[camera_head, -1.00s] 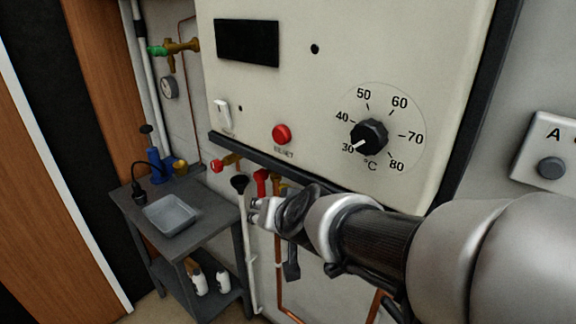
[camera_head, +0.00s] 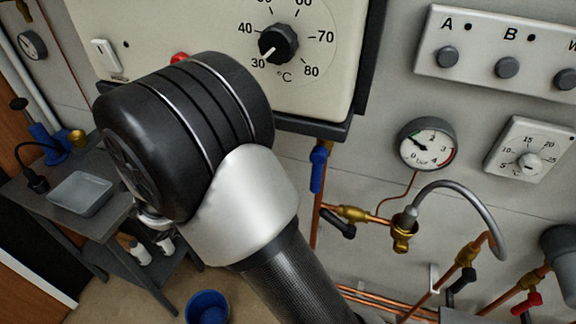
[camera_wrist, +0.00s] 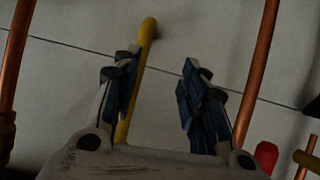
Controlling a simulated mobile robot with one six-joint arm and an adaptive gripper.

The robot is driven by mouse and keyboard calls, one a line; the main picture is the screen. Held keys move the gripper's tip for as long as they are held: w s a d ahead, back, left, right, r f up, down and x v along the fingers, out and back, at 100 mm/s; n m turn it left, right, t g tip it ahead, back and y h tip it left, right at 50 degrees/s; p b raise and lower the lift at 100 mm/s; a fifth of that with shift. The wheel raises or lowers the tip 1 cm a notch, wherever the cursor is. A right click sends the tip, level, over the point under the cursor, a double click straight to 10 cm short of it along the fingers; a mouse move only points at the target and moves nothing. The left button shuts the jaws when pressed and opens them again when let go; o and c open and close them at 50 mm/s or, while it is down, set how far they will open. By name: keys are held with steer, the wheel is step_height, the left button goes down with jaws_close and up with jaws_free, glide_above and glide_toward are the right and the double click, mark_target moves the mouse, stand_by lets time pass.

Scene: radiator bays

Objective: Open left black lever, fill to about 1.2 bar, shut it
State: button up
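The left black lever (camera_head: 338,229) sits on a brass valve at the left end of the filling loop. It angles down-right just below its pipe; I cannot tell whether the valve is open. A second black lever (camera_head: 463,279) is farther right. The round pressure gauge (camera_head: 427,144) hangs above the loop; I cannot read its needle exactly. My gripper (camera_wrist: 158,65) is open, with nothing between its fingers in the wrist view. A yellow bar (camera_wrist: 147,30) passes behind its left finger. In the head view my arm hides most of the gripper, which is left of the lever.
A grey braided hose (camera_head: 465,192) arches between the valves. A blue lever (camera_head: 318,169) hangs under the boiler (camera_head: 345,60), and a red lever (camera_head: 526,303) is at lower right. A table (camera_head: 105,215) with a tray and a blue bucket (camera_head: 207,307) stand at left.

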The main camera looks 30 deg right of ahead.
steer(key=s+d+f+g+h, duration=0.2)
steer(key=s+f+g+h, duration=0.25)
steer(key=s, duration=0.45)
steer(key=m+g+h, duration=0.1)
steer(key=g+h, duration=0.3)
steer(key=g, duration=0.1)
glide_toward(333, 220)
steer(key=shift+y, duration=0.25)
steer(key=d+b, duration=0.1)
steer(key=d, duration=0.2)
steer(key=d+b, duration=0.2)
steer(key=d, duration=0.2)
steer(key=s+d+b, duration=0.1)
steer(key=d, duration=0.2)
steer(key=shift+d+f+b, duration=0.3)
steer(key=shift+f+b, duration=0.1)
steer(key=shift+c, duration=0.5)
jaws_close()
